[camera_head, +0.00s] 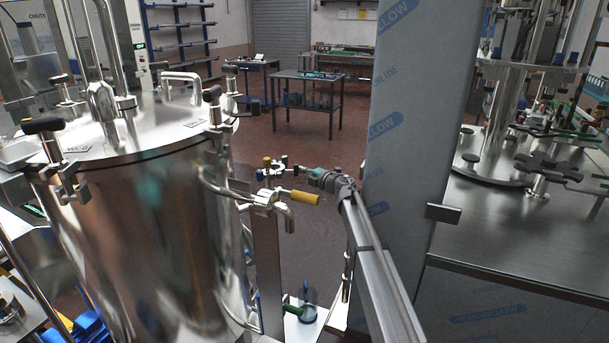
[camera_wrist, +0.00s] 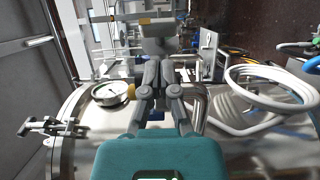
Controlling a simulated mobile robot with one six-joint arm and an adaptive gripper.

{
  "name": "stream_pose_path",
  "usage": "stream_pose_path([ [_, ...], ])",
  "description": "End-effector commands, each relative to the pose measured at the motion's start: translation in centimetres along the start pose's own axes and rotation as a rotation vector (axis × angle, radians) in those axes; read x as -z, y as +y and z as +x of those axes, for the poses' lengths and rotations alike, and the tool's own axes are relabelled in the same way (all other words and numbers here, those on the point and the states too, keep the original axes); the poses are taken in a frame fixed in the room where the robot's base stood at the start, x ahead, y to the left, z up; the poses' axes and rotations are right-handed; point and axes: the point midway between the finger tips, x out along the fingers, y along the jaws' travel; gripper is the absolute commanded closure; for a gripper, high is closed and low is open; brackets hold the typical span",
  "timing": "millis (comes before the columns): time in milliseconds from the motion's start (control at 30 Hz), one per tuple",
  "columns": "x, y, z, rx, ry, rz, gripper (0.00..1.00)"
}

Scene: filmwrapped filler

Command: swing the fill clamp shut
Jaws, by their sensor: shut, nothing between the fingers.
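My gripper (camera_head: 312,174) reaches in from the lower right in the head view, level with the pipework beside the steel tank. In the wrist view its two grey fingers (camera_wrist: 158,65) are together and hold nothing. A small metal fitting with a brass-coloured knob (camera_head: 267,162) is just left of the fingertips in the head view; I cannot tell whether they touch. A valve with a yellow lever (camera_head: 304,198) is just below. In the wrist view a grey metal block (camera_wrist: 156,45) lies straight beyond the fingertips. I cannot make out for certain which part is the fill clamp, or its position.
The large steel tank (camera_head: 150,235) with black-knobbed lid clamps fills the left. A film-wrapped column (camera_head: 405,120) stands close to the right of my arm, beside a steel machine table (camera_head: 480,235).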

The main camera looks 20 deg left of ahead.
Motion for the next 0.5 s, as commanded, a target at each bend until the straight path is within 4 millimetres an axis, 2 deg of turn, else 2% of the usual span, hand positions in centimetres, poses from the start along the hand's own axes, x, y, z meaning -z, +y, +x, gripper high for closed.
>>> stream_pose_path([
  [133,0.05,0.00,1.24,0.000,0.005,0.000,1.00],
  [500,0.31,0.00,1.35,0.000,0.007,0.000,1.00],
])
